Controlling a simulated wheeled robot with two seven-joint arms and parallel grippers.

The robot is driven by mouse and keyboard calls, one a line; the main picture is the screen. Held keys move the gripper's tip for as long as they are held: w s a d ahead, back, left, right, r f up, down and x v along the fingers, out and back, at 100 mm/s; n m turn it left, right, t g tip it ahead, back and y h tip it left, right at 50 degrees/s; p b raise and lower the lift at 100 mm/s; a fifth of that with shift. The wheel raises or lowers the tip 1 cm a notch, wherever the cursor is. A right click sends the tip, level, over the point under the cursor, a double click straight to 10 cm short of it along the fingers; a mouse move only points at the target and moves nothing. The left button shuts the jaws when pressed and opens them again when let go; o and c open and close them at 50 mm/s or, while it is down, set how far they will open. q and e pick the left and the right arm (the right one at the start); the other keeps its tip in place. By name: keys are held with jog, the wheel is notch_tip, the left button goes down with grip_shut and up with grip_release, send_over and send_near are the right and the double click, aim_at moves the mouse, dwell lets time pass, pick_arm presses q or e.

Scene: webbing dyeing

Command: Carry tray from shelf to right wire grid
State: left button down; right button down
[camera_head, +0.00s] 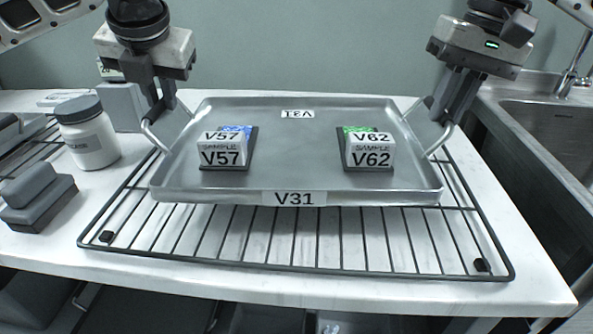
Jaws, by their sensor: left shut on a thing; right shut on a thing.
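A metal tray (295,178) labelled V31 is over the right wire grid (300,256); I cannot tell whether it touches the wires. Two small sample blocks stand on the tray: V57 (222,152) with a blue patch on the left and V62 (369,152) with a green patch on the right. My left gripper (158,118) is shut on the tray's left wire handle. My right gripper (440,122) is shut on its right wire handle. The tray looks about level. Its back part covers much of the grid, whose front wires show bare.
A white jar (88,134) with a grey lid and a dark grey block (38,200) stand left of the grid. A steel sink (555,140) with a tap is at the right. The white counter's front edge (300,290) runs just before the grid.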

aim_at(165, 114)
pick_arm(q)
jog(key=shift+a+f, duration=0.15)
jog(key=shift+a, duration=0.05)
pick_arm(e)
jog(key=shift+d+f, duration=0.1)
jog(key=shift+d, duration=0.05)
